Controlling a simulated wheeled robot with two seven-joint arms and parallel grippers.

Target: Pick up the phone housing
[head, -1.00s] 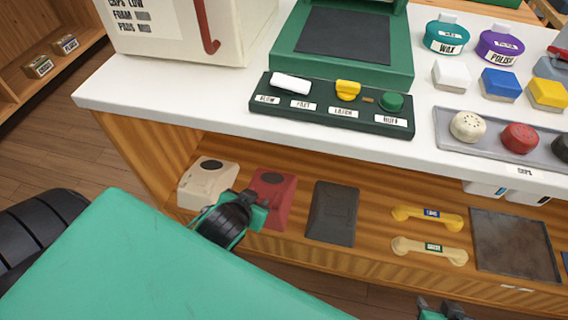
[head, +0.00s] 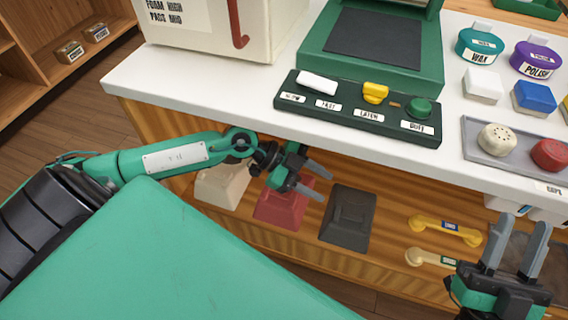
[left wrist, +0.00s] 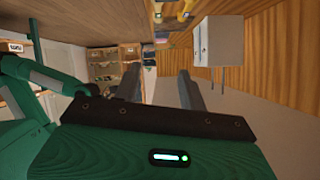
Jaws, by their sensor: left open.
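Three phone housings stand on the shelf under the counter: a cream one (head: 218,190), a red one (head: 280,210) and a black one (head: 348,214). The cream one is partly hidden by my left arm. My left gripper (head: 315,180) is open and empty, in front of and above the red housing, its fingers pointing right. In the left wrist view its two grey fingers (left wrist: 160,85) stand apart with nothing between them. No housing is clearly recognisable in that view. My right gripper (head: 524,222) is open and empty at the lower right, fingers up, in front of the shelf.
A yellow handset (head: 446,230) and a cream handset (head: 430,257) lie on the shelf to the right. The white counter (head: 200,88) overhangs it, carrying a dark green control panel (head: 355,110) and a grey tray (head: 480,150) of caps. A pale box (left wrist: 218,42) shows in the left wrist view.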

